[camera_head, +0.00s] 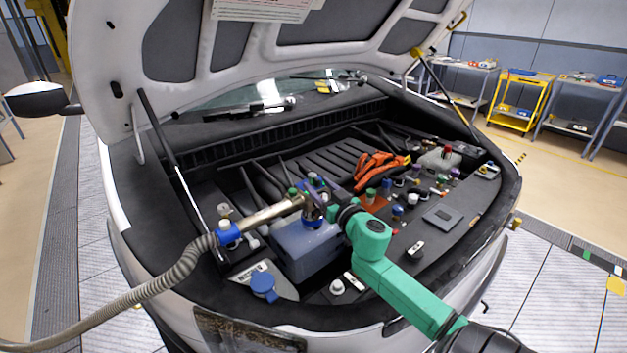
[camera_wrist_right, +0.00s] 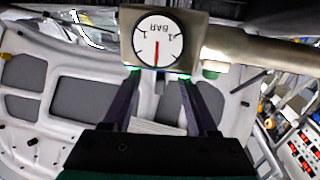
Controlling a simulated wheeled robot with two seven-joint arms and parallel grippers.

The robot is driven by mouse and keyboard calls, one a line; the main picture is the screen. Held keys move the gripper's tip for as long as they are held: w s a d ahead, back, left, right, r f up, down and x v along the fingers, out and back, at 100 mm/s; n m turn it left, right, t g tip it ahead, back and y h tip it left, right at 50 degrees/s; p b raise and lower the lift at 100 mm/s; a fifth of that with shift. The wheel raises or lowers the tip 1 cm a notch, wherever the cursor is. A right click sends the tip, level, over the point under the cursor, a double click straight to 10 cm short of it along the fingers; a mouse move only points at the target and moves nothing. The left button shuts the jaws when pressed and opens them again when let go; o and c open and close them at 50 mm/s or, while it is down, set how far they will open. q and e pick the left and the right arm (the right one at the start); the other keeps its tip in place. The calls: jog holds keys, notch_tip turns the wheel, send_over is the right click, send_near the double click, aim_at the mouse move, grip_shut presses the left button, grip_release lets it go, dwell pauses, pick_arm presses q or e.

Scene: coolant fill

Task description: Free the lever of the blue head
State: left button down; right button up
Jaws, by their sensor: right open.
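The filling head with blue parts (camera_head: 313,212) sits on top of the grey-blue tank (camera_head: 308,248) in the engine bay, joined to a metal pipe (camera_head: 270,214). My right gripper (camera_head: 326,190) is at the head and hides part of it. In the right wrist view, the open fingers (camera_wrist_right: 158,84) reach toward the head's metal body, below a round BAR gauge (camera_wrist_right: 159,40). A short grey piece (camera_wrist_right: 160,86), perhaps the lever, shows between the fingertips. I cannot tell whether the fingers touch it. My left gripper is not in view.
A ribbed hose (camera_head: 165,288) runs from the pipe's blue collar (camera_head: 228,233) to the lower left. Orange-black gloves (camera_head: 378,167) lie behind the gripper. A blue cap (camera_head: 264,285) is at the front. The raised hood (camera_head: 180,45) hangs above; a strut (camera_head: 170,155) stands left.

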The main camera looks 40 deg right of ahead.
aim_at(309, 175)
jog(key=shift+w+d+r, duration=0.1)
jog(key=shift+w, duration=0.5)
jog(key=shift+w+d+r, duration=0.1)
jog(key=shift+w, duration=0.6)
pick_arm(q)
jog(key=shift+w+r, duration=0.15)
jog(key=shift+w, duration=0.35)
pick_arm(e)
grip_shut()
jog(key=shift+f, duration=0.1)
